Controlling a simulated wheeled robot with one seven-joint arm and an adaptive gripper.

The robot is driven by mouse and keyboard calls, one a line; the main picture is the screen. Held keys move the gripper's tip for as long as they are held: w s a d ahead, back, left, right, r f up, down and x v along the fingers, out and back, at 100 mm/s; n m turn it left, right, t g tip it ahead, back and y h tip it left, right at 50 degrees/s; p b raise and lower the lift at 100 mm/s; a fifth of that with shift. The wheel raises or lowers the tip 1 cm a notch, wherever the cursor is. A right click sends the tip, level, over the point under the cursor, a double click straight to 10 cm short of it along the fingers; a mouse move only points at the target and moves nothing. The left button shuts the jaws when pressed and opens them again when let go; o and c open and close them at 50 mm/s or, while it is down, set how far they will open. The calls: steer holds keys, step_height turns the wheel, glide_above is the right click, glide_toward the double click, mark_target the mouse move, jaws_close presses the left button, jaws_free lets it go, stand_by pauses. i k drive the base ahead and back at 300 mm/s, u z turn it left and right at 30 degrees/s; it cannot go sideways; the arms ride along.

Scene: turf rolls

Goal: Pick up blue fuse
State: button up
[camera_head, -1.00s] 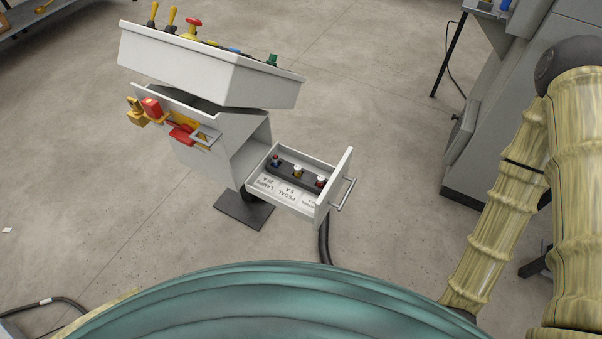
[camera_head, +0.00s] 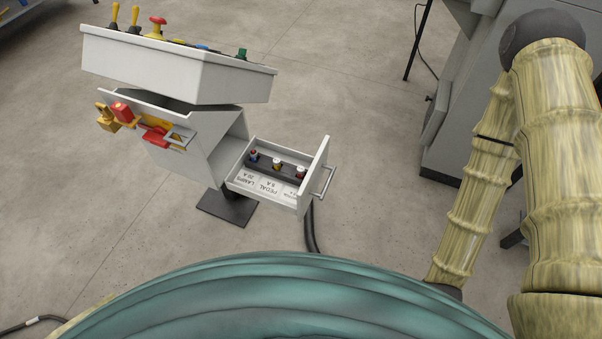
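The drawer (camera_head: 248,188) of the grey control console is pulled open. A dark fuse strip (camera_head: 288,173) lies in it with three fuses standing in a row. The leftmost fuse (camera_head: 253,156) looks blue with a reddish top. The middle fuse (camera_head: 277,164) is yellowish with a pale top, and the right one (camera_head: 300,172) is red with a pale top. Labels on the drawer floor read LAMPS 20 A and PEDAL 5 A; a third is partly hidden. My arm is at the right side of the picture, apart from the drawer. My gripper is not in view.
The console (camera_head: 175,72) carries levers and a red knob on top. A red and yellow switch with a padlock (camera_head: 107,118) is on its side. The drawer handle (camera_head: 322,181) sticks out to the right. A black cable (camera_head: 311,230) hangs below. A grey machine (camera_head: 462,100) stands at right.

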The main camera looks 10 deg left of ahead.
mark_target(253, 153)
steer(key=z, duration=2.75)
steer(key=k, duration=1.35)
steer(key=u, duration=2.5)
